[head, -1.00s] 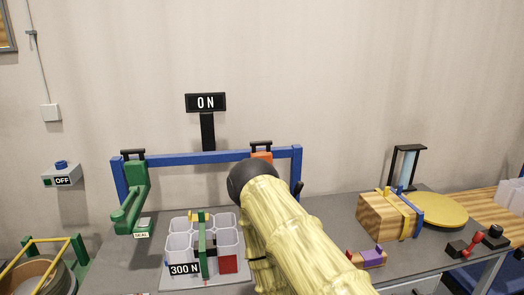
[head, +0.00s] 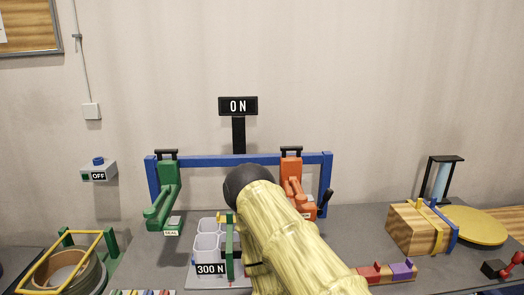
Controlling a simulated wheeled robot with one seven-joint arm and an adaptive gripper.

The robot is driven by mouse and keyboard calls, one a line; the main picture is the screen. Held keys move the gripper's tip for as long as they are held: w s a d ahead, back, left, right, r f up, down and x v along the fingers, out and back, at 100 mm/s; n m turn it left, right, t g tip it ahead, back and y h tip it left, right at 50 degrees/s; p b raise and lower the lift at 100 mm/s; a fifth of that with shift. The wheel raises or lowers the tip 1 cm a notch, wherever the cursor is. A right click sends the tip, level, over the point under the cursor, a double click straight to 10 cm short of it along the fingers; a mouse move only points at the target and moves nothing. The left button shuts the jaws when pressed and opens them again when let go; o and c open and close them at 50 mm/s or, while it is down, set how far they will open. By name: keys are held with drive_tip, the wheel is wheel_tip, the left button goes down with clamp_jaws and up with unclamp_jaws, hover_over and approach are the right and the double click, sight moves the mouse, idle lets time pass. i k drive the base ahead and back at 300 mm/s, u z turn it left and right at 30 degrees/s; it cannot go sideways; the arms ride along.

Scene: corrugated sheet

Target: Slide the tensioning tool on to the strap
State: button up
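An orange tool (head: 291,175) with a black handle hangs on the right of a blue rail (head: 230,160). A green tool (head: 165,190) hangs on its left, beside a "SEAL" label (head: 171,233). I cannot tell for sure which is the tensioning tool. A wooden block (head: 410,229) at the right has a yellow strap (head: 436,232) around it and a blue upright piece (head: 446,224) against its right side. My yellow arm rises from the bottom middle and hides part of the bench. My gripper is not visible.
A tray with clear cups (head: 207,243) and a "300 N" sign (head: 211,269) sits left of my arm. Red and purple blocks (head: 402,270) lie right of it.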

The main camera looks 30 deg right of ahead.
sight(290, 165)
drive_tip(key=u, duration=1.75)
drive_tip(key=k, duration=1.05)
drive_tip(key=z, duration=1.95)
drive_tip(key=i, duration=0.1)
drive_tip(key=z, duration=0.05)
